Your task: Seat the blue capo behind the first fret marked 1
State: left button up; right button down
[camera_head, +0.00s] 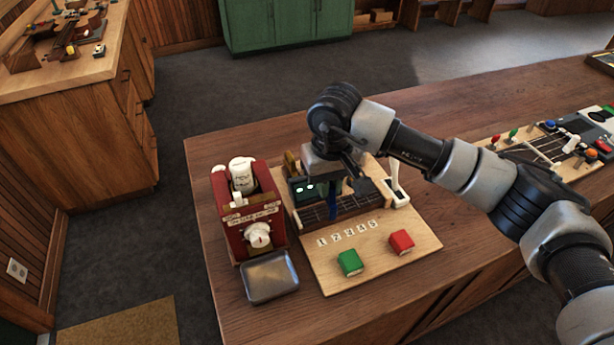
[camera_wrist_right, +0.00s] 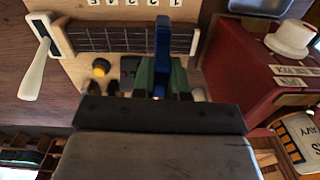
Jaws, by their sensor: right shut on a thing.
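The blue capo (camera_head: 333,201) is between the fingers of my right gripper (camera_head: 335,186), over the small fretted neck (camera_head: 350,204). In the right wrist view the capo (camera_wrist_right: 161,45) stands out past the fingertips (camera_wrist_right: 161,80) and lies across the neck (camera_wrist_right: 120,38), near its right end. The number tiles (camera_head: 347,232) run along the front of the neck, and the tile marked 1 (camera_wrist_right: 176,3) is slightly right of the capo's line in the wrist view. I cannot tell whether the capo touches the strings. My left gripper is not in view.
The wooden board (camera_head: 325,270) also carries a green block (camera_head: 350,262), a red block (camera_head: 401,242) and a white lever (camera_head: 396,180). Left of it stand a red box (camera_head: 230,215) and a metal tray (camera_head: 270,277).

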jog(key=a, duration=0.1)
jog(key=a+f, duration=0.1)
jog(key=w+a, duration=0.1)
jog(key=shift+a+f+n+b, duration=0.15)
jog(key=shift+f+n+b, duration=0.15)
jog(key=shift+n, duration=0.1)
jog(key=shift+f+b, duration=0.55)
jog(key=shift+f, duration=1.45)
jog(key=shift+s+b, duration=0.1)
jog(key=shift+b, duration=0.4)
jog(key=shift+b, duration=0.55)
